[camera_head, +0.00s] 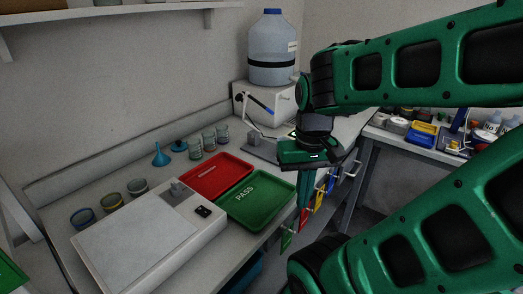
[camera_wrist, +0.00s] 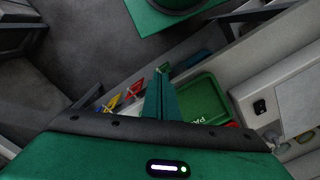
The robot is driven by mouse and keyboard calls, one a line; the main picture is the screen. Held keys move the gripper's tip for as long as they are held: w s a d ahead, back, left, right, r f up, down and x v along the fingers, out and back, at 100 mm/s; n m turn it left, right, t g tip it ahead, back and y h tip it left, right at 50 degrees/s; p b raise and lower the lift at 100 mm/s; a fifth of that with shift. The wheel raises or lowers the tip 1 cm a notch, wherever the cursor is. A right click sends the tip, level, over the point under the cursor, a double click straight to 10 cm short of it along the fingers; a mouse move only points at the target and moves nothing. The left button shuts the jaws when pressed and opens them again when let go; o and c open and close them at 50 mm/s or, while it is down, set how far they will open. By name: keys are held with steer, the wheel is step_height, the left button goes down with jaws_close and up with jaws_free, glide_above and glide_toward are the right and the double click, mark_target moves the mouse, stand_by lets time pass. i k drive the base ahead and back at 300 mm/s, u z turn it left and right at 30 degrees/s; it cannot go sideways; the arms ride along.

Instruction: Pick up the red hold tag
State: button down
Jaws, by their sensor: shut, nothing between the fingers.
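The red hold tag (camera_wrist: 133,91) hangs at the bench's front edge, left of my fingertips in the wrist view. A green tag (camera_wrist: 163,69) shows near my fingertips, and a yellow tag (camera_wrist: 113,103) hangs left of the red one. My gripper (camera_head: 303,206) points down in front of the bench edge, shut and empty. Its fingers also show in the wrist view (camera_wrist: 160,82). Whether they touch any tag cannot be told.
A green PASS tray (camera_head: 262,199) and a red tray (camera_head: 208,174) lie on the bench beside a flat white device (camera_head: 135,245). Jars and a blue funnel (camera_head: 160,156) stand behind. A second bench with bottles is at the right. Open floor lies in front.

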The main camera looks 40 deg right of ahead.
mark_target(303, 218)
steer(key=u, duration=0.6)
steer(key=k, duration=2.2)
steer(key=z, duration=0.8)
steer(key=i, duration=1.05)
steer(key=u, duration=0.05)
